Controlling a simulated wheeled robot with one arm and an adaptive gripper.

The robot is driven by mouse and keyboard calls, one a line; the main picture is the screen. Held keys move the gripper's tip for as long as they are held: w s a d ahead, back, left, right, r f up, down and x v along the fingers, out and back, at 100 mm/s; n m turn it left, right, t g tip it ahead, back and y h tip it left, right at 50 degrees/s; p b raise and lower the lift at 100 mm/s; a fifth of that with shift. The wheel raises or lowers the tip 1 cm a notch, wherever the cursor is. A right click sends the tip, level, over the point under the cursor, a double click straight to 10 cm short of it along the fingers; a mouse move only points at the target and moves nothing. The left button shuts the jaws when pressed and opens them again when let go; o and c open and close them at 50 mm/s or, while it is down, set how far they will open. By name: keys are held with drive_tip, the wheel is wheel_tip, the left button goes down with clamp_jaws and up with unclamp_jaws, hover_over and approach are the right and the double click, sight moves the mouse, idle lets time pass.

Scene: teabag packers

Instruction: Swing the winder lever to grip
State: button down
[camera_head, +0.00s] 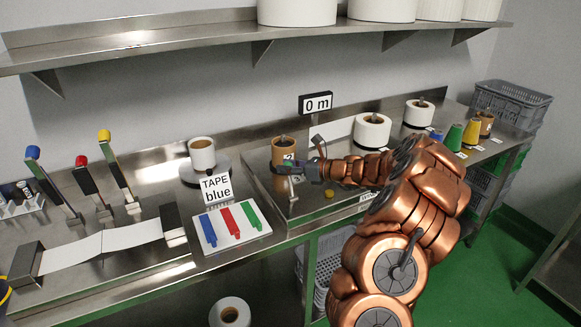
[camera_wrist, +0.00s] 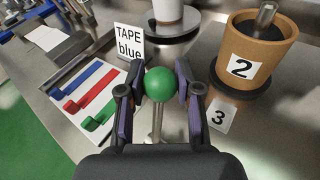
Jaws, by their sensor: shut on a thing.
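A lever with a round green knob (camera_wrist: 160,84) and a metal rod below it (camera_wrist: 157,125) is in the wrist view. My gripper (camera_wrist: 156,88) is shut on this green knob, with one finger on each side. In the head view my gripper (camera_head: 303,171) is low over the bench, just in front of a brown core marked 2 (camera_head: 280,151); the knob is hard to make out there. The brown core also shows at the upper right in the wrist view (camera_wrist: 265,45). A display reading 0 m (camera_head: 316,103) stands behind.
A sign reading TAPE blue (camera_head: 216,189) and a card with blue, red and green shapes (camera_head: 209,245) are to the left. Blue, red and yellow knobbed levers (camera_head: 91,190) stand further left. White rolls (camera_head: 372,131) and coloured cones (camera_head: 454,137) are to the right.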

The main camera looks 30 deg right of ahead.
drive_tip(key=shift+w+d+f, duration=0.15)
drive_tip(key=shift+w+d, duration=0.05)
drive_tip(key=shift+w, duration=0.3)
drive_tip(key=c, duration=1)
unclamp_jaws()
drive_tip(key=shift+d, duration=0.1)
drive_tip(key=shift+o, duration=1.1)
drive_tip(key=v, duration=1.1)
drive_tip(key=shift+s, duration=0.4)
drive_tip(key=shift+d, duration=0.1)
